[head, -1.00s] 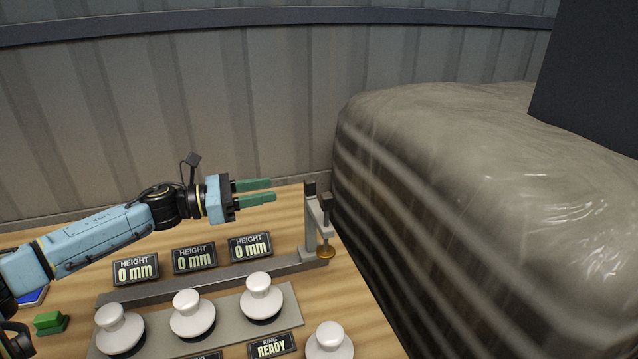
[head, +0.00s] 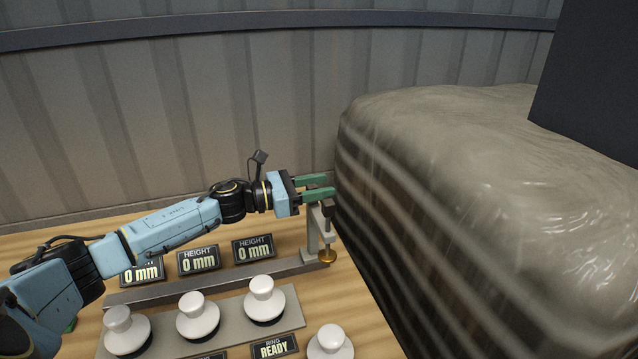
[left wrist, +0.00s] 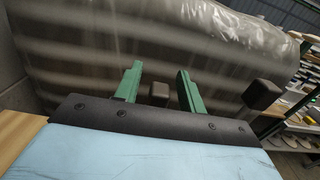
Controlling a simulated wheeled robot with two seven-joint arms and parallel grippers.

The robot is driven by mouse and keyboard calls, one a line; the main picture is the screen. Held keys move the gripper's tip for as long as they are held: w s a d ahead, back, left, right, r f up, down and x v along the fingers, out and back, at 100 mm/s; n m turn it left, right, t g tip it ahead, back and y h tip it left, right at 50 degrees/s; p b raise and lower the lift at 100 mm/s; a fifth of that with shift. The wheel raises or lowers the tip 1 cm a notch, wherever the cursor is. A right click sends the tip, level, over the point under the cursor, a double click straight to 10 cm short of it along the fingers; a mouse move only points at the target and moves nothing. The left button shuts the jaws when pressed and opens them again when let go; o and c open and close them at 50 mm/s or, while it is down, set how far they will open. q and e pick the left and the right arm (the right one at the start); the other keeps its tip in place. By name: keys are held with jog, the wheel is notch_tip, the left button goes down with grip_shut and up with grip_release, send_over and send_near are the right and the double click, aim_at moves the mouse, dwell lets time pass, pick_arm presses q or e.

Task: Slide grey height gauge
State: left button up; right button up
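The grey height gauge (head: 311,241) stands upright at the right end of a grey rail (head: 200,284). It has a side arm with a brass foot (head: 328,257). My left gripper (head: 329,185) is open at the top of the gauge, and its green fingers hide the post's top in the head view. In the left wrist view, a small dark block (left wrist: 160,91), seemingly the post's top, shows between the open fingers (left wrist: 160,69), with gaps on both sides. A second dark block (left wrist: 262,95), seemingly on the side arm, is outside the fingers. My right gripper is not in view.
Several white insulators (head: 198,317) stand in front of the rail. Signs reading 0 mm (head: 199,260) stand behind it, and a RING READY sign (head: 273,347) is at the front. A large wrapped pallet load (head: 450,190) is close on the right.

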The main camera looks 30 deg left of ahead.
pick_arm(q)
jog(key=shift+w+d, duration=0.1)
jog(key=shift+w, duration=0.05)
grip_shut()
dwell(0.4)
